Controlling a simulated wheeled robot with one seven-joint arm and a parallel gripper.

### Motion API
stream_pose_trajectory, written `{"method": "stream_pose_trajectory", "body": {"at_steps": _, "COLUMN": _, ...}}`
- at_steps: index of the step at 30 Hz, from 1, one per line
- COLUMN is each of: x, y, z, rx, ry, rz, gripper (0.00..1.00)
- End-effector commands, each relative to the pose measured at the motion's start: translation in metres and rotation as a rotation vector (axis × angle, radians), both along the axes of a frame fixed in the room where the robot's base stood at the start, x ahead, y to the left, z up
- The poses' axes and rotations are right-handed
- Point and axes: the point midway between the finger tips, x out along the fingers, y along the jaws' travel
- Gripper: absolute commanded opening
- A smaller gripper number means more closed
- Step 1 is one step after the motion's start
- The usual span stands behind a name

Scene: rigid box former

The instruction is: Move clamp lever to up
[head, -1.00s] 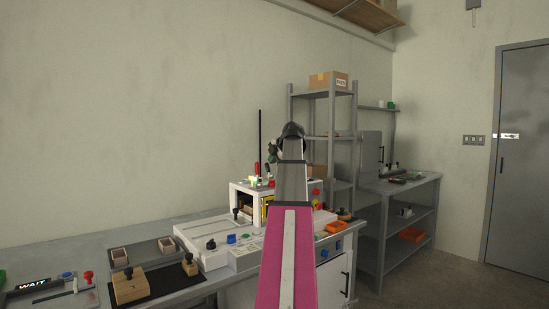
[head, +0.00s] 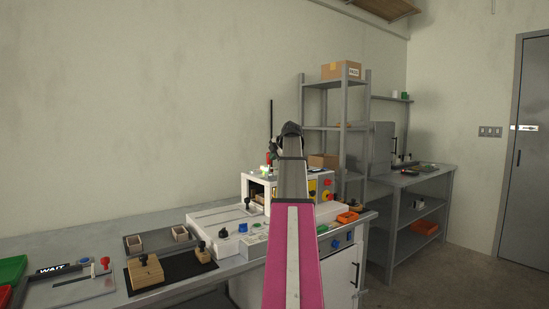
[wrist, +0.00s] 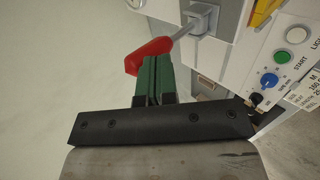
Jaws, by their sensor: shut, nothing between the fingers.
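The clamp lever has a red handle (wrist: 147,54) on a metal rod, which runs to a grey bracket (wrist: 201,18) on the white machine. In the wrist view the handle slants down to the left, just beyond my fingertips. My gripper (wrist: 154,62) has green fingers, shut and with nothing between them. They overlap the lower edge of the handle; I cannot tell whether they touch it. In the head view the white box former (head: 258,181) stands on the bench, partly hidden by my arm. A small red upright part (head: 268,157) shows above it, probably the lever handle.
A green START button (wrist: 296,35) and a blue knob (wrist: 269,80) are on the panel beside the lever. A dark mat (head: 172,272) with wooden blocks lies on the bench at left. A grey shelf rack (head: 343,125) stands behind. The wall above the bench is clear.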

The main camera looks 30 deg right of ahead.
Motion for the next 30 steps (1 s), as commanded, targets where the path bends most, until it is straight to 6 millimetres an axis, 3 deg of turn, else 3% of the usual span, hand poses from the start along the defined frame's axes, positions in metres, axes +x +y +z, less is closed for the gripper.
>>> {"method": "stream_pose_trajectory", "body": {"at_steps": 8, "x": 0.006, "y": 0.0, "z": 0.003, "rx": -0.003, "ry": 0.037, "rz": 0.001, "gripper": 0.0}}
{"method": "stream_pose_trajectory", "body": {"at_steps": 20, "x": 0.034, "y": 0.001, "z": 0.008, "rx": -0.022, "ry": 0.28, "rz": 0.001, "gripper": 0.0}}
{"method": "stream_pose_trajectory", "body": {"at_steps": 30, "x": 0.051, "y": 0.004, "z": 0.006, "rx": -0.021, "ry": 0.272, "rz": 0.0, "gripper": 0.0}}
